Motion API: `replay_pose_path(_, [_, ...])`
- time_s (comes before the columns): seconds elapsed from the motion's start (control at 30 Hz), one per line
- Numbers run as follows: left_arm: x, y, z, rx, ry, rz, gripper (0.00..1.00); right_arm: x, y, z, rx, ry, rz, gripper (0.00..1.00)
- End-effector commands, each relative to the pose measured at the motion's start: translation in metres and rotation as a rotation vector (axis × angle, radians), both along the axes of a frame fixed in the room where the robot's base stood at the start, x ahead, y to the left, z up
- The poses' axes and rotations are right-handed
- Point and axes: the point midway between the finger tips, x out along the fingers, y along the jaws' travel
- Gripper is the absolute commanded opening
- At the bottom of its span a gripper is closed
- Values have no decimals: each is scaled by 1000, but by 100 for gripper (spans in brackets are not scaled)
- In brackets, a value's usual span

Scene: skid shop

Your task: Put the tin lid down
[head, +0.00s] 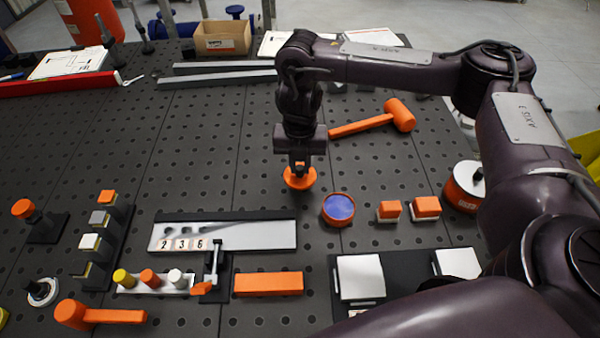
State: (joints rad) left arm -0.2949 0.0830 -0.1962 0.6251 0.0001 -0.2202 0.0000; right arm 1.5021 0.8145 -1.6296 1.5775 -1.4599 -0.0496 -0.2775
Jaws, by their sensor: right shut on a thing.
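My right gripper (299,166) points straight down near the middle of the table and is shut on the tin lid (300,181), a round orange disc held flat. I cannot tell whether the lid touches the table or hangs just above it. The open tin (338,218), orange with a blue inside, stands just to the right of the lid and nearer to me. My left gripper is not in view.
The dark perforated table (225,130) has free room left of the lid. An orange mallet (375,119) lies behind it. A tray with number tiles (270,233) lies in front. Two orange blocks (425,207) and an orange-and-white can (463,188) stand to the right.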

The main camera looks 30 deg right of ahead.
Motion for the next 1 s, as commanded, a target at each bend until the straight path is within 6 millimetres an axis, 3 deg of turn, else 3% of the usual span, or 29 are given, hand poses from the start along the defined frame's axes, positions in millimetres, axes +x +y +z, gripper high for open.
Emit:
replay_pose_path(0.03, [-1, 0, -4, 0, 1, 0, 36, -2, 0, -12, 1, 6, -1, 0])
replay_pose_path(0.2, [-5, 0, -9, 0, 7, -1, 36, -1, 0, -31, 0, 4, 0, 0])
replay_pose_path(0.6, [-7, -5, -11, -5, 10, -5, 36, -1, 0, -35, 0, 2, 1, 0])
replay_pose_path(0.63, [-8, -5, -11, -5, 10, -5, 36, 0, 0, -35, 0, 1, 1, 20])
replay_pose_path(0.8, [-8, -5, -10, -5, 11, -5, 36, 0, 0, -34, 0, 1, 1, 41])
replay_pose_path(1.0, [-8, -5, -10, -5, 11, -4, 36, -1, 0, -34, 0, 2, 1, 41])
